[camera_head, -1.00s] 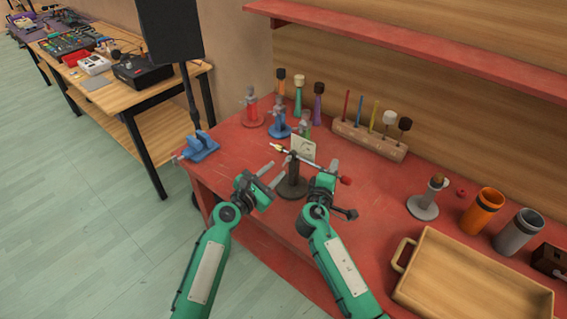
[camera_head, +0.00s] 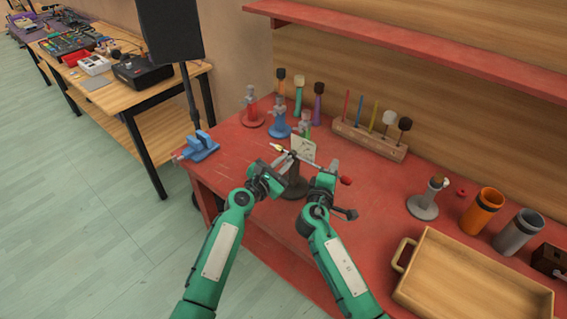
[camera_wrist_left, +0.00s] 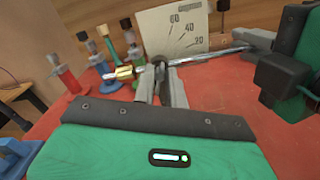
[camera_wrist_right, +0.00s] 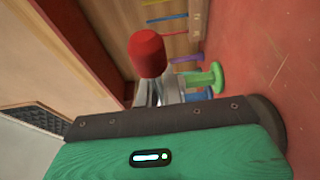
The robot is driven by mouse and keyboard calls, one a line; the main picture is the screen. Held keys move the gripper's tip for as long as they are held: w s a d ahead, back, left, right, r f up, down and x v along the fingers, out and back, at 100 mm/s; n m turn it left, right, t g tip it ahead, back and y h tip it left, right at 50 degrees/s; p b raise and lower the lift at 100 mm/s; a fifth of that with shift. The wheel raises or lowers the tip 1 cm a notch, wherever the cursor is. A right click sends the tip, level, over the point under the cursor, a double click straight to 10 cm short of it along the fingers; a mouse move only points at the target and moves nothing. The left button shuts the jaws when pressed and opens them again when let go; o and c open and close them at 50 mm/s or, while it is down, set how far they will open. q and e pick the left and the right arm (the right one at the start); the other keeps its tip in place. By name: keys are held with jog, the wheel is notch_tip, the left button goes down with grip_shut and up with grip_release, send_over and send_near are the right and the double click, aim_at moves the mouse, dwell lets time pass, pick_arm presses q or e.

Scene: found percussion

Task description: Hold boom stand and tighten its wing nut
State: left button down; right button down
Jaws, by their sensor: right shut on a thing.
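The boom stand (camera_head: 296,186) has a dark base and post, with a slanted silver rod across its top. The rod has a brass tip (camera_head: 277,147) at its left end and a red end (camera_head: 346,181) at its right; the red end also shows in the right wrist view (camera_wrist_right: 147,52). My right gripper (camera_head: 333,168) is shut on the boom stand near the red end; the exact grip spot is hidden. My left gripper (camera_head: 283,161) is at the post's top, its fingers apart around a dark joint (camera_wrist_left: 158,63). I cannot make out the wing nut clearly.
A card with a printed scale (camera_head: 303,149) stands just behind the rod. Several coloured stands and mallets are at the back; a blue vise (camera_head: 200,147) is at the left edge. A wooden tray (camera_head: 470,283) is at front right. The table between the right arm and grey stand is clear.

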pick_arm(q)
jog(key=shift+m, duration=0.3)
jog(key=m, duration=0.4)
jog(key=shift+d+m, duration=0.1)
jog(key=shift+m, duration=0.3)
jog(key=m, duration=0.6)
jog(key=shift+s+f, duration=0.1)
jog(key=shift+f, duration=0.1)
dwell(0.8)
jog(key=c, duration=1.6)
grip_release()
jog(key=v, duration=1.2)
jog(key=shift+o, duration=0.3)
